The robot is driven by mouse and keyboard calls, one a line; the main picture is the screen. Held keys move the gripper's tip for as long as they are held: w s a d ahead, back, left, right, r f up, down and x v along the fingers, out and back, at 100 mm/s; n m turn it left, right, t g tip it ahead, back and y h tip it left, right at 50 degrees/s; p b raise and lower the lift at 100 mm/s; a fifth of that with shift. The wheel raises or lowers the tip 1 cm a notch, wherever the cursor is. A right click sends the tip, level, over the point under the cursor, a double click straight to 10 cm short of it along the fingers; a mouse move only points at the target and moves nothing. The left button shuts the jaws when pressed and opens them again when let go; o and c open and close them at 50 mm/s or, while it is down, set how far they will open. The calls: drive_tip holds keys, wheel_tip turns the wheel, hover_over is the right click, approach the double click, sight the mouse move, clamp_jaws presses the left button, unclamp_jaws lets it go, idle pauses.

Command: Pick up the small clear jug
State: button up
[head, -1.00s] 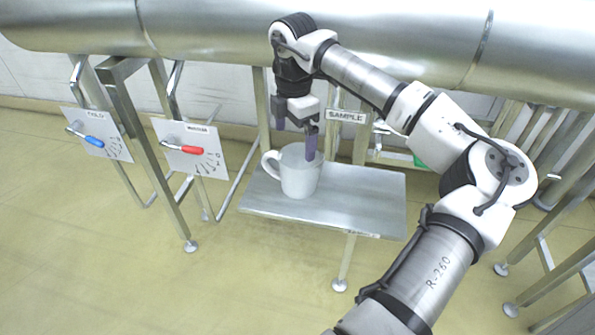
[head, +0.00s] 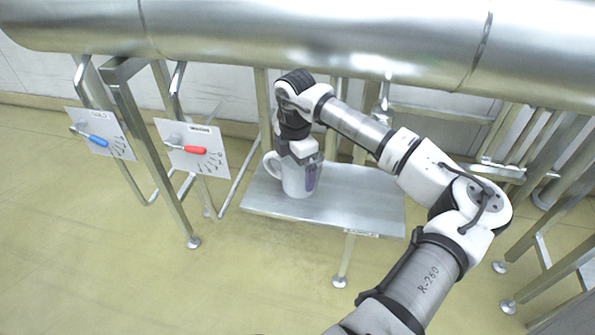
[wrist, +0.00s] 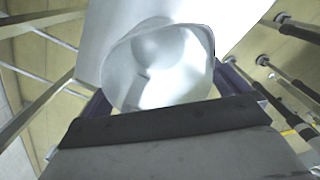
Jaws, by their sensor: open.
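The small jug (head: 296,184) stands upright on a metal shelf (head: 365,205). It looks pale, whitish and somewhat see-through, with its handle toward the left in the head view. My gripper (head: 300,172) is lowered over the jug, pointing down, with its jaws open. One purple finger shows at the jug's right side; the other is hidden in the head view. In the wrist view the jug (wrist: 160,65) lies between the two purple fingers, its round opening facing the camera. I cannot tell whether either finger touches it.
Two white panels stand left of the shelf, one with a blue lever (head: 96,140) and one with a red lever (head: 195,150). A large metal pipe (head: 320,40) runs above and behind my arm. The shelf's right part is bare.

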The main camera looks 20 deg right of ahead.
drive_tip(key=c, duration=0.9)
drive_tip(key=shift+r, duration=0.1)
